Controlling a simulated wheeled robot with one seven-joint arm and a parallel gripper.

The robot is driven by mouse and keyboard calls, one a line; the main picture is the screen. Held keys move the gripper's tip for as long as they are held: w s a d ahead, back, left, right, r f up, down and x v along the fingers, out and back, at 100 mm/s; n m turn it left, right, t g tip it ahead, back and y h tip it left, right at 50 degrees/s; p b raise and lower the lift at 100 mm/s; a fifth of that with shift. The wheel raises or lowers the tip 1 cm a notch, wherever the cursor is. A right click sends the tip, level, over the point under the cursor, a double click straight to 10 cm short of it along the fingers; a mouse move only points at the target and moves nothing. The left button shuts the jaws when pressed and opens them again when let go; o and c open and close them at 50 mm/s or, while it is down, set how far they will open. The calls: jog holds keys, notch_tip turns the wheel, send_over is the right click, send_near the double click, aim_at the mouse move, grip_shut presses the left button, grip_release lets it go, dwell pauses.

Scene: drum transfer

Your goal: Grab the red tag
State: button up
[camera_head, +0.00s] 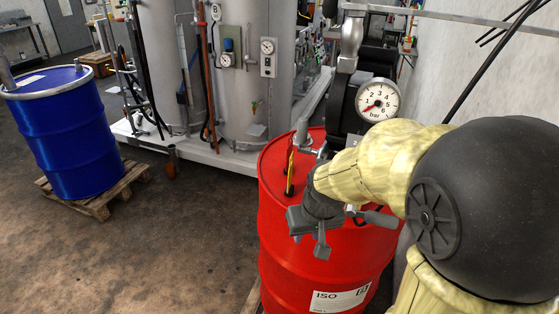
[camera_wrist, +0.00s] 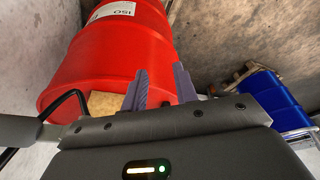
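I cannot make out a red tag for certain in either view. A narrow yellow and dark piece (camera_head: 290,172) stands on the lid of the red drum (camera_head: 285,235); whether a tag belongs to it I cannot tell. My gripper (camera_head: 318,230) is in front of the drum's upper side in the head view, partly hiding the lid. In the wrist view, my gripper (camera_wrist: 161,86) has its two grey fingers apart with nothing held between them. The red drum (camera_wrist: 115,60) fills much of that view beyond the fingers, its white ISO label upside down.
A pressure gauge (camera_head: 378,99) on a black fitting and pipework stand close behind my arm. A blue drum (camera_head: 68,135) on a wooden pallet (camera_head: 98,203) is at the left. Grey tanks (camera_head: 245,75) stand on a white base behind. The floor between the drums is clear.

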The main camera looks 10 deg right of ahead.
jog(key=w+a+r+n+p, duration=0.1)
jog(key=w+a+r, duration=0.5)
jog(key=r, duration=0.2)
jog(key=w+a+r+n+t+y+p, duration=0.1)
jog(key=w+a+r, duration=0.5)
jog(key=r, duration=0.3)
jog(key=shift+a+n, duration=0.3)
jog(key=shift+r, duration=0.1)
